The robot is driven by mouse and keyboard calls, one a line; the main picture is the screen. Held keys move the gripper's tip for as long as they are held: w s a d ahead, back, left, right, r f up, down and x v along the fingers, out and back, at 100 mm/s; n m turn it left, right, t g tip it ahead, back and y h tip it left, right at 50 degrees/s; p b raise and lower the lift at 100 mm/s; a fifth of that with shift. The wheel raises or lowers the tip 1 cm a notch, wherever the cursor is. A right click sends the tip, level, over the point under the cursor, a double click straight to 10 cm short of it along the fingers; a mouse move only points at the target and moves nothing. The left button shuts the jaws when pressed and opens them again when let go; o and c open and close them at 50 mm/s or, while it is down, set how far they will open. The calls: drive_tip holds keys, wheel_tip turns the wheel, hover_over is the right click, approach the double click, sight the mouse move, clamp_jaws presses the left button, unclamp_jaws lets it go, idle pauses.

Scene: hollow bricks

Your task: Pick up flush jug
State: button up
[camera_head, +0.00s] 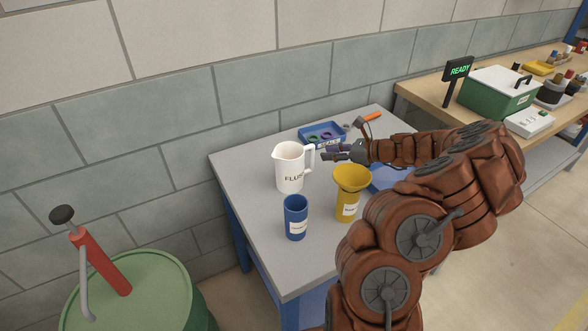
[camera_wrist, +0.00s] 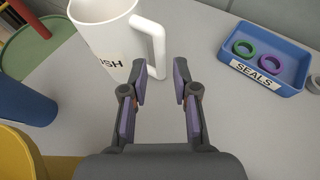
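The white flush jug (camera_head: 289,170) stands upright on the grey table, with its handle (camera_head: 310,158) toward my gripper. In the wrist view the jug (camera_wrist: 100,42) is at the upper left, its handle (camera_wrist: 154,44) just ahead of my left finger. My gripper (camera_head: 328,154) is to the right of the jug. In the wrist view my gripper (camera_wrist: 160,85) is open, with nothing between its fingers. The handle does not appear to be between them; whether the left finger touches the jug is unclear.
A blue cup (camera_head: 296,217) and a yellow funnel-topped container (camera_head: 350,190) stand in front. A blue seals tray (camera_head: 322,134) with rings lies behind. A green drum (camera_head: 140,290) with a red pump stands left. A second bench (camera_head: 430,98) holds a green box (camera_head: 500,95).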

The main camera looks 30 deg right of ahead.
drive_tip(key=p, duration=0.2)
hover_over(311, 168)
drive_tip(key=d, duration=0.1)
drive_tip(key=f, duration=0.1)
drive_tip(key=shift+w+a+f, duration=0.3)
drive_tip(key=shift+w+f, duration=0.05)
drive_tip(key=shift+f, duration=0.15)
drive_tip(key=shift+c, duration=0.3)
clamp_jaws()
